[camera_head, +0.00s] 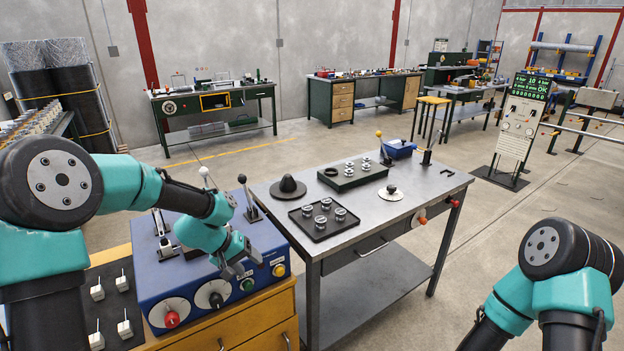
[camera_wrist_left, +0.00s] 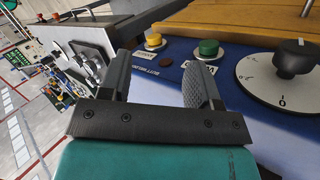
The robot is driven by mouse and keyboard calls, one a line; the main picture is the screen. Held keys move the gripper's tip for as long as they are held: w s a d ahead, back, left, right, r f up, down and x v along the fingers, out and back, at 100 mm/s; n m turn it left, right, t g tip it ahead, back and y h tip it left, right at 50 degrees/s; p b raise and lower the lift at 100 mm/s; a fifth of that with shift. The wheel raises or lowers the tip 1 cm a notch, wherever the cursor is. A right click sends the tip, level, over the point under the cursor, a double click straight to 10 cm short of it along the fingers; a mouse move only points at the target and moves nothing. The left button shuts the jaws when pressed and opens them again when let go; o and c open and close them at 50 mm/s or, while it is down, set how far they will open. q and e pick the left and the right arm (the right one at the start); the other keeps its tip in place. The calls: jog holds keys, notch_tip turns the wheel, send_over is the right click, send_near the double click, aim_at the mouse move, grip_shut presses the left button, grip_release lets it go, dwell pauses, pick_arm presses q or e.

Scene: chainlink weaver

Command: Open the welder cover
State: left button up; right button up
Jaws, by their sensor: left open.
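The welder appears to be the blue box (camera_head: 165,293) at the lower left, with a red knob (camera_head: 172,319), a black dial (camera_head: 215,299), a green button (camera_head: 247,285) and a yellow button (camera_head: 279,270) on its front. My left arm hides much of its top, and I cannot make out the cover clearly. A black-knobbed lever (camera_head: 243,180) and a white-knobbed one (camera_head: 204,172) stand up there. My left gripper (camera_head: 244,267) is open and empty at the front edge, near the green button. In the left wrist view, the green button (camera_wrist_left: 207,47) lies just beyond the fingers (camera_wrist_left: 157,76).
A black mat (camera_head: 110,306) with small white pieces lies left of the box. My right forearm shows at lower right.

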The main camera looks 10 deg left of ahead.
pick_arm(q)
jog(key=s+d+f+m+g+y, duration=0.1)
jog(key=s+d+f, duration=0.1)
jog(key=s+f, duration=0.9)
jog(key=s+d+f+g+y, duration=0.1)
jog(key=s+d+f, duration=0.1)
jog(key=s+f, duration=0.9)
notch_tip(320, 180, down, 7)
jog(key=shift+s+r+m+y, duration=0.1)
jog(key=shift+s+m+y, duration=0.05)
jog(key=shift+m+y, duration=0.25)
